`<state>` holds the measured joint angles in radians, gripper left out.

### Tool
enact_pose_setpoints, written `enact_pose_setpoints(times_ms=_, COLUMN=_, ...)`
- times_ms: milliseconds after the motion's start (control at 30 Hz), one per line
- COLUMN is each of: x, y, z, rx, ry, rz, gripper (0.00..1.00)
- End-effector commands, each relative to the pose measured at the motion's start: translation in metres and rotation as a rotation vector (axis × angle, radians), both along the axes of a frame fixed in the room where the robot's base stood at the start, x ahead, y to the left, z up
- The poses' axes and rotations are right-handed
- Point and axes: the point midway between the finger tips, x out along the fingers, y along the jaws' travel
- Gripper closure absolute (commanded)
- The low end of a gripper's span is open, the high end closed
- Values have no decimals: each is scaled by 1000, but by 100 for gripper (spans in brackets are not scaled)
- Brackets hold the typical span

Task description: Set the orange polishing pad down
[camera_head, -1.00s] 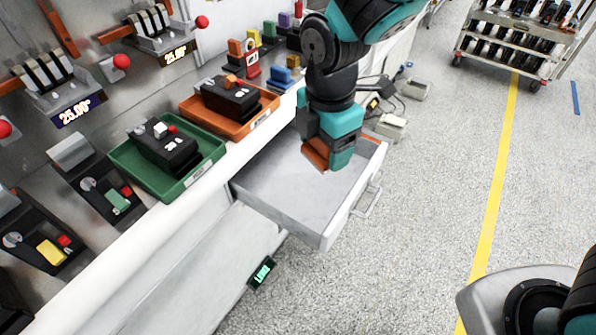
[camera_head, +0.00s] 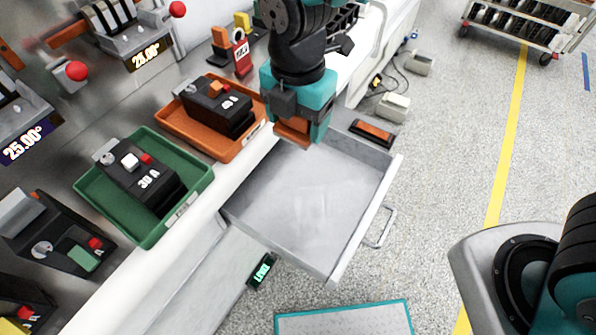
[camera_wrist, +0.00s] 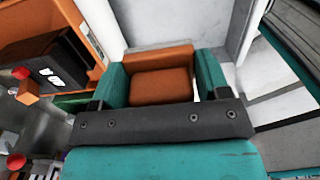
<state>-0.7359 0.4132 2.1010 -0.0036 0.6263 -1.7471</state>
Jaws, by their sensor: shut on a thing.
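The orange polishing pad (camera_head: 292,131) is a small block held at the lower end of my gripper (camera_head: 300,118). My gripper is above the far left corner of the open grey drawer (camera_head: 305,205). In the wrist view the pad (camera_wrist: 160,85) sits between the two teal fingers of my gripper (camera_wrist: 160,76), which are shut on it. The drawer's floor looks bare and empty. I cannot tell how high the pad is above the drawer.
An orange tray (camera_head: 172,121) and a green tray (camera_head: 200,181), each with a black breaker, stand on the counter left of the drawer. A black, orange-topped item (camera_head: 374,132) lies beyond the drawer. A teal-edged mat (camera_head: 345,318) is on the floor.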

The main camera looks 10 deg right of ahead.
Motion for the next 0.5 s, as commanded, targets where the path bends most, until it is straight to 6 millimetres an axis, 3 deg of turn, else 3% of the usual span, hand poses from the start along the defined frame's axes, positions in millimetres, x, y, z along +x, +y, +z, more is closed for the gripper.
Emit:
enact_pose_setpoints(times_ms=300, x=0, y=-7, z=-89, rx=-6, ry=7, rz=-11, gripper=60)
enact_pose_setpoints(times_ms=500, x=0, y=-5, z=-133, rx=-3, ry=4, rz=-10, gripper=60)
